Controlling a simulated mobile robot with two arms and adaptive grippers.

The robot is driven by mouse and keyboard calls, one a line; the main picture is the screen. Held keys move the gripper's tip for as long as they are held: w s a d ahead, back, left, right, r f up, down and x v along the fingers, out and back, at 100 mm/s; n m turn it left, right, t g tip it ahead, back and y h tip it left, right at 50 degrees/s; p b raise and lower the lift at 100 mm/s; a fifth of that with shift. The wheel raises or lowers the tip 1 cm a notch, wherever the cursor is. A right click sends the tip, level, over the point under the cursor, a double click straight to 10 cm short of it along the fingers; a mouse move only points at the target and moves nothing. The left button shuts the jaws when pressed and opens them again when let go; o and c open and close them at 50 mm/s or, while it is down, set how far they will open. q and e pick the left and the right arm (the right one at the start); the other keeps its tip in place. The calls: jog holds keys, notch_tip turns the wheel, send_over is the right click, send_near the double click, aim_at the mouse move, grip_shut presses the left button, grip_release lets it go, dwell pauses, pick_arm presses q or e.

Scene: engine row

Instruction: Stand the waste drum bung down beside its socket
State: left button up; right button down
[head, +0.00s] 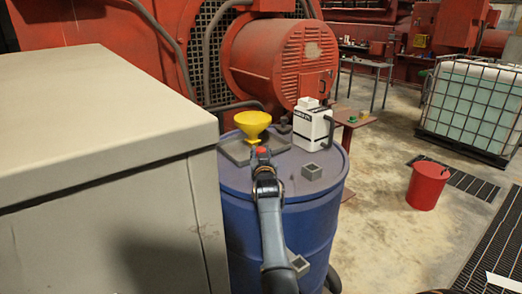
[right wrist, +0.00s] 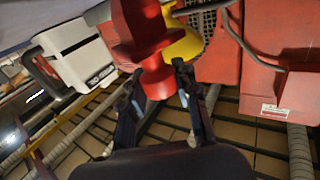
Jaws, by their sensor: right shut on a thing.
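My right gripper (head: 262,160) is over the blue drum (head: 290,225), shut on the red bung (head: 261,150). In the right wrist view the bung (right wrist: 143,38) has its narrow lower end between the two fingertips (right wrist: 157,82). A small grey block with a square opening (head: 311,171), which looks like the socket, stands on the drum top to the right of the gripper. I cannot tell whether the bung touches the drum top. My left gripper is not in view.
A yellow funnel (head: 252,124) stands just behind the bung. A white jug (head: 312,125) stands at the back right of the drum top. A large beige cabinet (head: 90,150) fills the left. A red bucket (head: 428,185) stands on the floor at the right.

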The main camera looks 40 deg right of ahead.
jog(key=shift+f+b, duration=0.35)
jog(key=shift+f, duration=0.1)
jog(key=shift+s+a+f, duration=0.1)
jog(key=c, duration=1)
grip_release()
jog(key=shift+f, duration=0.15)
